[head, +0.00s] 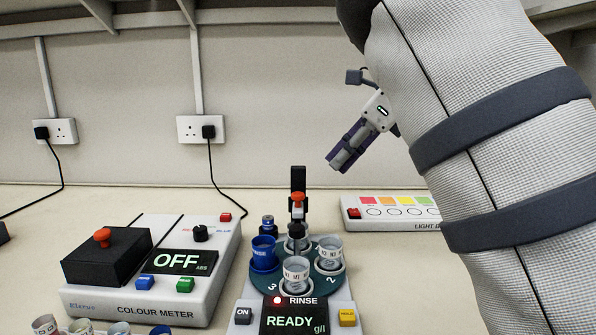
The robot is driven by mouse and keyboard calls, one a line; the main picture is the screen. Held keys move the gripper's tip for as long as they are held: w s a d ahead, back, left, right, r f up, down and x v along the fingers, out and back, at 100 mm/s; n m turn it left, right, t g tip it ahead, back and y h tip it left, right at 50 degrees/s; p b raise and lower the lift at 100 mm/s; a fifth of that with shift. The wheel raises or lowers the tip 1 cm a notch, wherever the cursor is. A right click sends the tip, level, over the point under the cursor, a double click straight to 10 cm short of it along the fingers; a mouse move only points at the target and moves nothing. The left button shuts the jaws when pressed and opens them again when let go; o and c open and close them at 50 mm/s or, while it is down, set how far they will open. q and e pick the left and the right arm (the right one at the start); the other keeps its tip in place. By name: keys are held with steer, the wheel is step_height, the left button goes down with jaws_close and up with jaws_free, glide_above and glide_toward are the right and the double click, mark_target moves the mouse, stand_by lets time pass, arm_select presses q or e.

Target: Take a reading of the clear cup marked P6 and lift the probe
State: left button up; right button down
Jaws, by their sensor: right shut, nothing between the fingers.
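The meter in front shows READY g/l on its display (290,320), under the word RINSE with a lit red lamp. Its teal turntable (277,282), with numbers 3 and 2 showing, carries a blue cup (265,254) and clear cups at the front (296,272) and right (329,250). Their marks are too small to read surely, so I cannot tell which is P6. The dark probe (296,231) with an orange knob (299,197) stands at the turntable's back, on a black post. My right gripper (340,162) is shut and empty, above and right of the post. My left gripper is out of view.
A colour meter (140,308) reading OFF stands at left. Several cups (45,325) are cut off at the lower left edge. A light box (390,226) lies behind at right, partly hidden by my right arm. A small dark blue bottle (268,226) stands behind the blue cup.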

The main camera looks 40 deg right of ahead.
steer(key=v, duration=0.6)
steer(key=shift+s+r, duration=0.25)
